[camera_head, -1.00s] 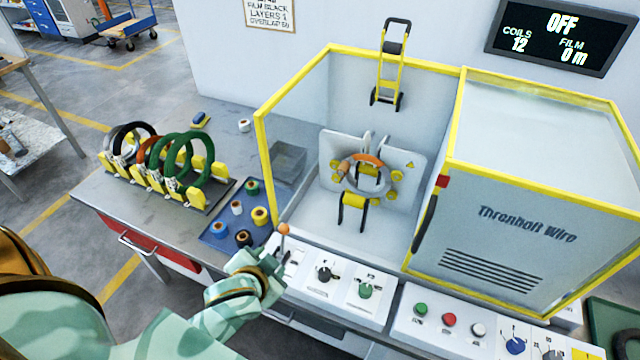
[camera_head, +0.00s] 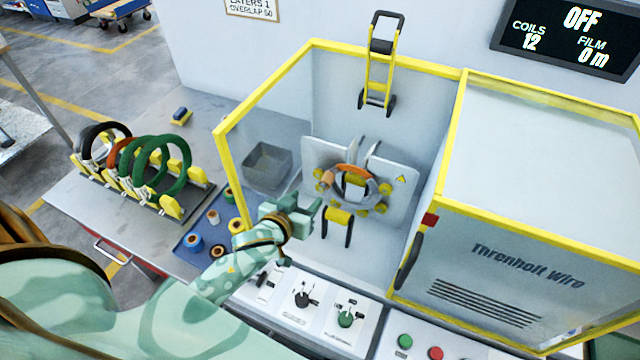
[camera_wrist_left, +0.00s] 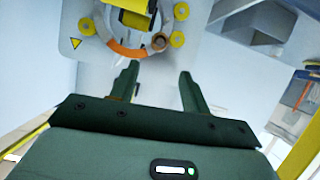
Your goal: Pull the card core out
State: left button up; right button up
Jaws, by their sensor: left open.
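The small brown card core (camera_head: 328,178) sits at the left of the grey and orange ring (camera_head: 368,192) on the machine's upright plate. In the left wrist view the core (camera_wrist_left: 160,42) shows end-on beside the ring's orange part (camera_wrist_left: 127,50), with a dark hollow centre. My left gripper (camera_head: 308,208) is at the open front of the yellow-framed enclosure, short of the core. In the left wrist view its two fingers (camera_wrist_left: 158,80) are apart with nothing between them, pointing toward the core and not touching it. My right gripper is not in view.
A yellow roller stand (camera_head: 338,217) is below the ring. The enclosure's yellow frame (camera_head: 228,170) rises left of my arm. A blue tray (camera_head: 190,250) of small rolls and a rack of coils (camera_head: 150,190) are at left. Control knobs line the front.

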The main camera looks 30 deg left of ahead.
aim_at(323, 183)
pick_arm(q)
jog(key=b+x, duration=0.2)
jog(key=x, duration=0.9)
jog(key=shift+f, duration=0.2)
jog(key=shift+w+f, duration=0.2)
jog(key=shift+w, duration=0.45)
grip_shut()
jog(key=shift+s, duration=0.1)
